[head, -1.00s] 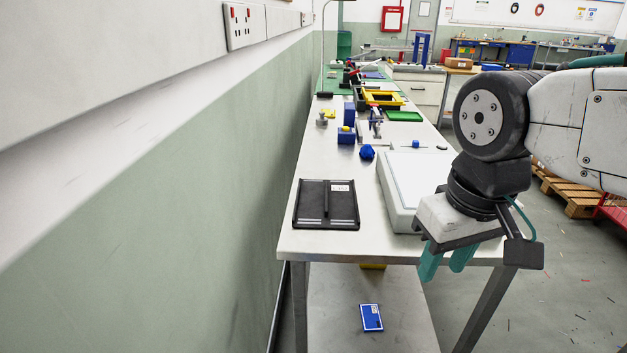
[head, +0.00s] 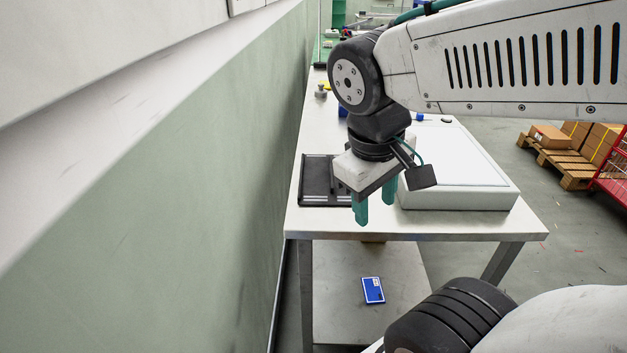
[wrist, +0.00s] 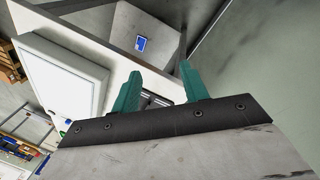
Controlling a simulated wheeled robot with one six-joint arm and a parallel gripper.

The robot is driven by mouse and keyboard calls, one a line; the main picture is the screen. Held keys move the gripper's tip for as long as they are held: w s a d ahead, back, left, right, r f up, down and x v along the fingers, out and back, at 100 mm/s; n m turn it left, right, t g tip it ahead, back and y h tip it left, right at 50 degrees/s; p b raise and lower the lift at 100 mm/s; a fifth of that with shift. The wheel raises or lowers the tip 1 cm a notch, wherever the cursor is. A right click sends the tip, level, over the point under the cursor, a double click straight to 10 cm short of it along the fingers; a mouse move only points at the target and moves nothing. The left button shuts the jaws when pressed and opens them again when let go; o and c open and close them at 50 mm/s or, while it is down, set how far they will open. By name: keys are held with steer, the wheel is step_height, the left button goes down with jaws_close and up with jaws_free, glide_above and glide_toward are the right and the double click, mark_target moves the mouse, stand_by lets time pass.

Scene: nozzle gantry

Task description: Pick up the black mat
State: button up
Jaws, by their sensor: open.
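The black mat (head: 318,182) lies flat near the wall-side front part of the steel table in the head view. It is a dark rectangle with a ridge along it, and my gripper hides its right part. In the wrist view, a small dark strip of the mat (wrist: 154,99) shows between the fingers, and the rest is hidden. My gripper (head: 375,206) is open and empty, its teal fingers pointing down at the mat's right side. The fingers also show in the wrist view (wrist: 160,75). I cannot tell the height of the fingertips above the table.
A white panel box (head: 455,170) stands on the table (head: 420,226) just right of my gripper; it also shows in the wrist view (wrist: 65,82). The wall (head: 200,190) runs close along the left. A blue packet (head: 373,290) lies on the lower shelf. Pallets with boxes stand right.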

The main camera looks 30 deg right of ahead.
steer(key=w+d+f+n+g+h, duration=0.1)
steer(key=w+d+f+n+h, duration=0.2)
steer(key=w+d+n+h, duration=0.45)
steer(key=n+t+h, duration=0.2)
steer(key=n+t, duration=0.6)
steer(key=n, duration=0.8)
glide_toward(331, 171)
steer(key=shift+s+d+r+y, duration=0.1)
steer(key=shift+d+y, duration=0.15)
steer(key=shift+d, duration=0.6)
steer(key=x, duration=0.2)
steer(key=shift+w+d, duration=0.15)
steer(key=shift+w, duration=0.1)
steer(key=x, duration=0.5)
steer(key=shift+w+f, duration=0.25)
steer(key=shift+a, duration=0.25)
jaws_close()
